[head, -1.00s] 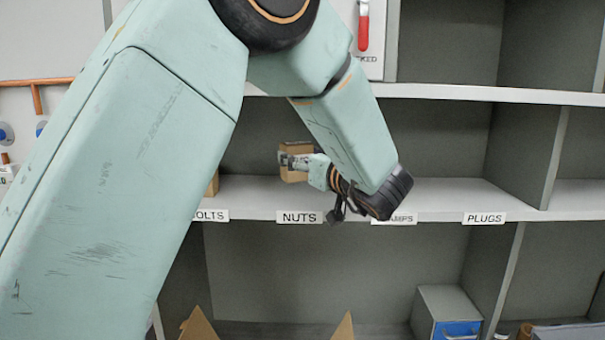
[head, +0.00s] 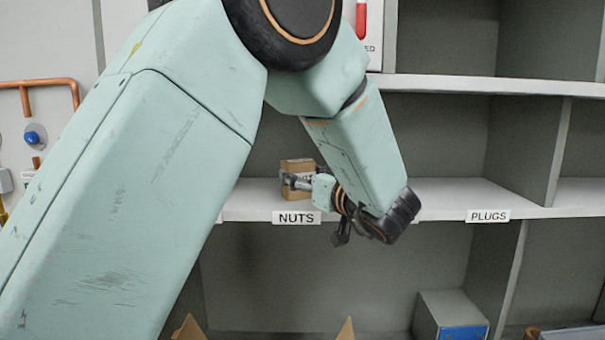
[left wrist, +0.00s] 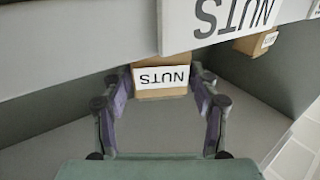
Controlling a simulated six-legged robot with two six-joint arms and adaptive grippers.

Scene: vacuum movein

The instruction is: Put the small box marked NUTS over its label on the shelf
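The small brown box marked NUTS (head: 297,166) is within the shelf (head: 440,197) bay, above and behind the NUTS label (head: 297,217) on the shelf edge. In the left wrist view the box (left wrist: 161,91) shows upside down, its marked face toward the camera, close to the shelf's NUTS label (left wrist: 232,14). My left gripper (head: 298,182) has its fingers on either side of the box, and they look closed against it in the left wrist view (left wrist: 160,82). The box's underside is hidden, so contact with the shelf cannot be told. My right gripper is not in view.
Another small brown box (left wrist: 257,42) with a white label is to the right in the left wrist view. A PLUGS label (head: 488,215) is farther right. A grey and blue bin (head: 452,318) stands below. The shelf right of my gripper is clear.

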